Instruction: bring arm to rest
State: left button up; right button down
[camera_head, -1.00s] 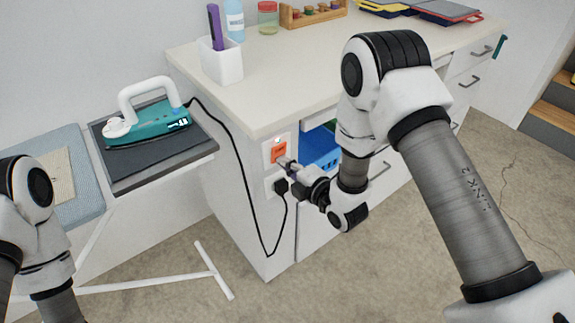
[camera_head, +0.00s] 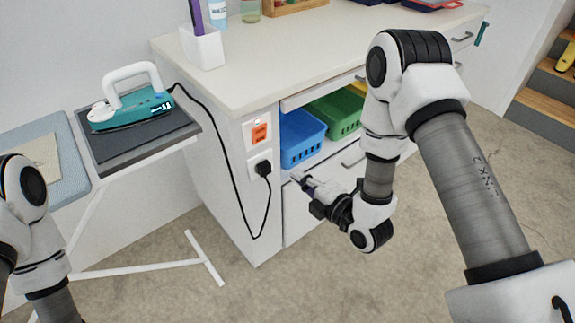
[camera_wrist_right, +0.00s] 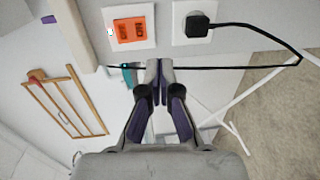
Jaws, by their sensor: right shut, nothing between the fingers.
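My right gripper (camera_head: 297,178) is shut and empty. It hangs in the air in front of the white cabinet, right of the socket and below the blue bin. In the right wrist view its fingertips (camera_wrist_right: 159,66) are together with nothing between them. The orange switch (camera_head: 260,132) on the cabinet's side is apart from the gripper; it also shows in the right wrist view (camera_wrist_right: 130,30). A black plug (camera_head: 263,169) sits in the socket below the switch. Of my left arm only links show at the lower left; its gripper is out of view.
A teal iron (camera_head: 132,109) stands on a dark pad (camera_head: 140,145) at the left, its cord running to the plug. Blue (camera_head: 301,138) and green (camera_head: 336,113) bins sit in the open cabinet. The white counter (camera_head: 240,80) carries a pen cup (camera_head: 203,47). Floor in front is free.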

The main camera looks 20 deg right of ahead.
jog(key=shift+s+d+f, duration=0.1)
jog(key=shift+s, duration=0.2)
jog(key=shift+s, duration=0.1)
